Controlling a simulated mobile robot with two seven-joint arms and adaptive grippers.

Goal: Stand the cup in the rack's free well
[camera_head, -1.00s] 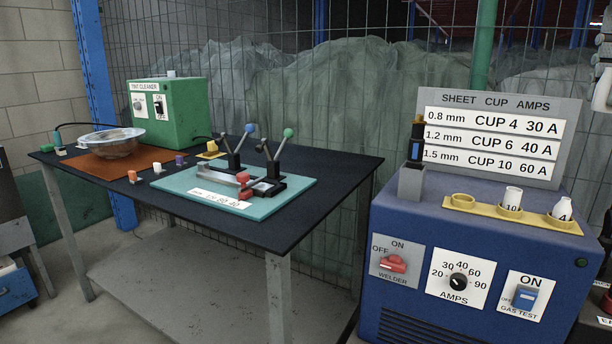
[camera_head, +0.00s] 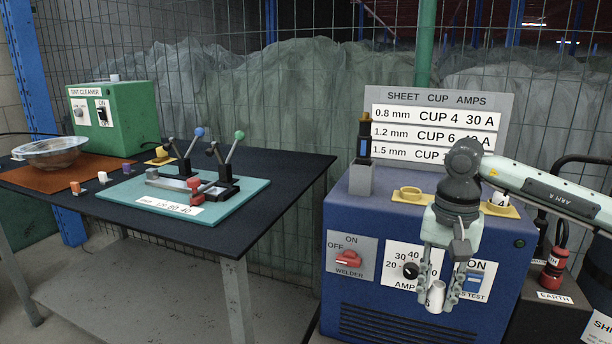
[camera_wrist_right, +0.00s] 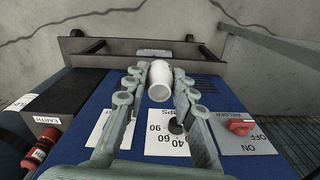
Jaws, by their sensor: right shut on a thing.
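The white cup (camera_head: 437,296) is between the fingers of my right gripper (camera_head: 436,302), in front of the welder's face and below the rack. My right gripper is shut on it, and the right wrist view shows the cup (camera_wrist_right: 160,79) between the fingertips. The mark on the cup is too small to read surely. The yellow rack (camera_head: 513,212) lies on the welder's top. Its left well (camera_head: 410,192) is empty. A white cup marked 4 (camera_head: 498,201) stands in its right well. My right arm hides the middle well. My left gripper is not in view.
The blue welder (camera_head: 360,293) has a red switch (camera_head: 347,259) and an amps knob (camera_head: 410,270) close to the gripper. A grey holder with a torch (camera_head: 363,150) stands left of the rack. A sign board (camera_head: 425,100) rises behind. The dark table (camera_head: 270,180) is at left.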

